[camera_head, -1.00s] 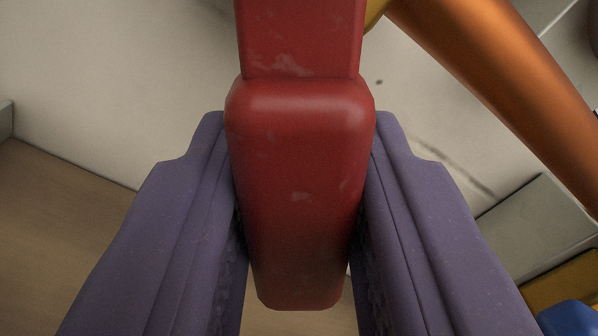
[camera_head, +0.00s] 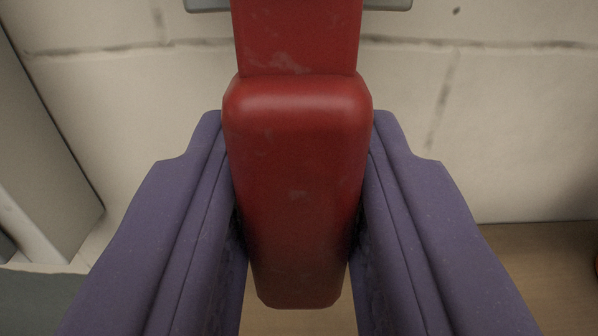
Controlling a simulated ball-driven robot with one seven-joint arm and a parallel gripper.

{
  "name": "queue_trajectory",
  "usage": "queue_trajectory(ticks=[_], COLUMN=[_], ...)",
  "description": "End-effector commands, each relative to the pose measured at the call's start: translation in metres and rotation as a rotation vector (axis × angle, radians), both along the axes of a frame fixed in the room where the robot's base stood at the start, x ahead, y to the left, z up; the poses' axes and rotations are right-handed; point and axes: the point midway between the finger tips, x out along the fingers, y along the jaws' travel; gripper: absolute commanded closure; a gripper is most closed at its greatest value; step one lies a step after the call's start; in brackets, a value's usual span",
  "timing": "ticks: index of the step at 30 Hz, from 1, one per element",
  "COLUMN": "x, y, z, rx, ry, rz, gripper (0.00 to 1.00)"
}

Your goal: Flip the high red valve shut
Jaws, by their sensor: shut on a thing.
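The red valve handle (camera_head: 298,190) fills the middle of the view, its narrower stem running up out of the top edge. My gripper (camera_head: 298,160) has its two purple fingers on either side of the handle, pressed against its left and right faces. It is shut on the handle. The valve body is mostly outside the view; a grey piece shows behind the stem at the top.
A pale block wall (camera_head: 480,130) with dark joint lines stands behind the handle. A grey upright box or post (camera_head: 40,150) is at the left. A brown floor strip (camera_head: 545,270) shows at the lower right, and a small orange thing touches the right edge.

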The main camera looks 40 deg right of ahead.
Motion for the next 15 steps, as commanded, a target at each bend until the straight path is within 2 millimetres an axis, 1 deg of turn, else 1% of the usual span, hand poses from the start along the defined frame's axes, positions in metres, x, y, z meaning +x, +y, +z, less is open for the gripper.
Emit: queue_trajectory(ticks=[12,13,14,15], x=[0.0009,0.0008,0.0008,0.0008], y=[0.001,0.0009,0.0009,0.0009], z=[-0.0015,-0.0015,-0.0014,-0.0013], rx=[0.008,0.008,0.008,0.008], ry=[-0.002,-0.002,-0.002,-0.002], rz=[0.001,0.001,0.001,0.001], gripper=[1.0,0.65,0.59,0.49])
